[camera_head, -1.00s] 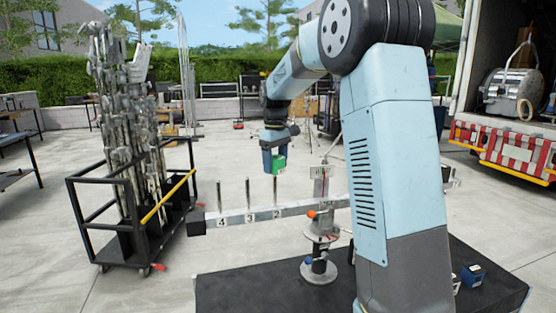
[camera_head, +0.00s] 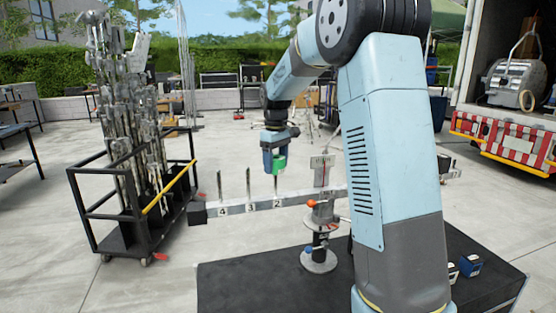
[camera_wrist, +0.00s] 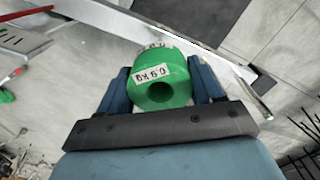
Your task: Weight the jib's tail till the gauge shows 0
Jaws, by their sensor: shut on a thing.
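My gripper (camera_head: 277,170) is shut on a green ring weight (camera_wrist: 160,75) labelled 0.9 kg, which has a hole through it. In the head view the green weight (camera_head: 280,164) hangs just above the peg by number 2 (camera_head: 276,186) on the pale jib (camera_head: 238,207). I cannot tell whether it touches the peg. The pegs by 3 (camera_head: 249,184) and 4 (camera_head: 219,186) look bare. The jib rests on a round-based stand (camera_head: 319,262), with the gauge (camera_head: 322,168) above it; its reading is too small to tell. The jib (camera_wrist: 180,35) also crosses the wrist view.
A blue weight (camera_head: 470,265) and another small block lie on the black platform (camera_head: 250,285) at right, partly behind my arm. A black cart (camera_head: 100,205) of metal stands is close to the jib's left end. A truck (camera_head: 505,140) stands at right.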

